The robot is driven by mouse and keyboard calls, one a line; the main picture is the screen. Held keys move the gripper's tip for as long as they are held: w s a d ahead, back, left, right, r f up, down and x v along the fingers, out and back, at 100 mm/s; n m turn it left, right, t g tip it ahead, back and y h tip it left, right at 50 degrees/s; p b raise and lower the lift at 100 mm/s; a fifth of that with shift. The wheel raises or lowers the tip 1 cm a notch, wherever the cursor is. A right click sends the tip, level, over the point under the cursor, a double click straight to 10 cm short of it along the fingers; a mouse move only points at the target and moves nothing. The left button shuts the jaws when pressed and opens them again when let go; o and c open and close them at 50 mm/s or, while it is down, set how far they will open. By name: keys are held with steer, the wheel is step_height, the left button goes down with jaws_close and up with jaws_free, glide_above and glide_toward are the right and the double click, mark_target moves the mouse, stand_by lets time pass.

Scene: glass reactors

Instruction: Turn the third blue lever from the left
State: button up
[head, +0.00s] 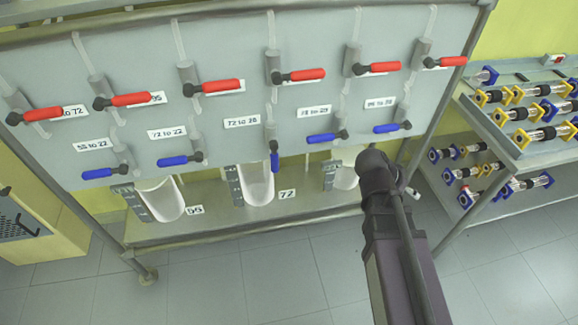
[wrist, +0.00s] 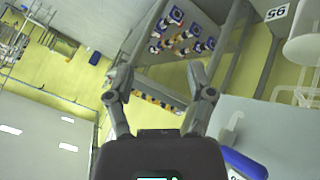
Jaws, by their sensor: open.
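The third blue lever from the left (head: 274,162) is on the lower row of the grey panel in the head view. Its handle hangs straight down. The first (head: 97,173), second (head: 172,160), fourth (head: 320,138) and fifth (head: 385,128) blue levers lie nearly level, pointing left. My gripper (wrist: 160,75) is open and empty in the wrist view, its two fingers apart. In the head view my arm is to the right of the third lever and its fingers are hidden. A blue lever handle (wrist: 243,162) shows at the lower right of the wrist view; I cannot tell which.
A row of red levers (head: 300,75) runs above the blue ones. White half-open vessels (head: 255,185) hang below the panel. A metal shelf cart (head: 520,160) with blue and yellow fittings stands at the right. A wooden cabinet (head: 50,235) stands at the left. Floor in front is clear.

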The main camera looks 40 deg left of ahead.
steer(key=s+a+f+t+b, duration=0.2)
steer(key=s+a+t+b, duration=0.15)
steer(key=a, duration=0.65)
steer(key=n+t+y+b, duration=0.1)
steer(key=t+y+b, duration=0.7)
steer(key=b, duration=0.3)
glide_toward(272, 164)
steer(key=s, duration=0.2)
steer(key=shift+s+d+r, duration=0.1)
steer(key=shift+s+d, duration=0.1)
steer(key=shift+s, duration=0.05)
steer(key=shift+w, duration=0.1)
steer(key=shift+w+a, duration=0.3)
steer(key=shift+w, duration=1.95)
steer(key=shift+w+a, duration=0.3)
steer(key=shift+w, duration=2)
steer(key=shift+w+a, duration=0.3)
steer(key=shift+w, duration=1.95)
jaws_close()
